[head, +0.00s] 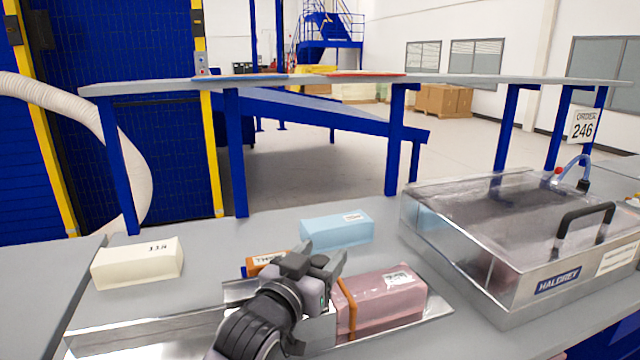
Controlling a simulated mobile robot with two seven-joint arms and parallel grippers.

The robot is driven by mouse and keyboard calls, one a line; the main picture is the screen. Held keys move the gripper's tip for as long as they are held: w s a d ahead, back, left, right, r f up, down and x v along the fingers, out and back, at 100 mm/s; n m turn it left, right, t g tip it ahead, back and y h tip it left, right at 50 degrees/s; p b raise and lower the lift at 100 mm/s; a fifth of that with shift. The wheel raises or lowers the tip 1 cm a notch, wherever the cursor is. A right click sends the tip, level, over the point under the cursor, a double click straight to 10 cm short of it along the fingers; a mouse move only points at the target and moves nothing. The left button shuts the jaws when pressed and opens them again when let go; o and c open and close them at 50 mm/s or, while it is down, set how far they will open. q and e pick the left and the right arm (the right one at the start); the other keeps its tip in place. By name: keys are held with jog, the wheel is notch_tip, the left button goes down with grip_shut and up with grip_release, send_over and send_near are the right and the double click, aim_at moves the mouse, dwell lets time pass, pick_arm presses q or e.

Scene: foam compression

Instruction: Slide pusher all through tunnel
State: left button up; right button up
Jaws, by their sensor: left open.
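My left gripper (318,264) is open in the lower middle, just left of a pink foam block (392,300). The block has a white label and an orange band (346,306) around its left end. It lies on a shiny metal channel (135,338) that runs left to right along the front of the table. My gripper and forearm cover the channel's middle, so I cannot tell whether the fingers touch anything. No part is clearly recognisable as the pusher or the tunnel. My right gripper is not in view.
A cream block (138,263), a light blue block (336,229) and a partly hidden orange labelled block (262,262) lie behind the channel. A clear-lidded metal box (540,290) with a black handle stands at right. The grey table (230,235) is bare between the cream and blue blocks.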

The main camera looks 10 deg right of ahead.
pick_arm(q)
notch_tip(320, 180, up, 19)
jog(key=shift+r, duration=0.2)
dwell(0.4)
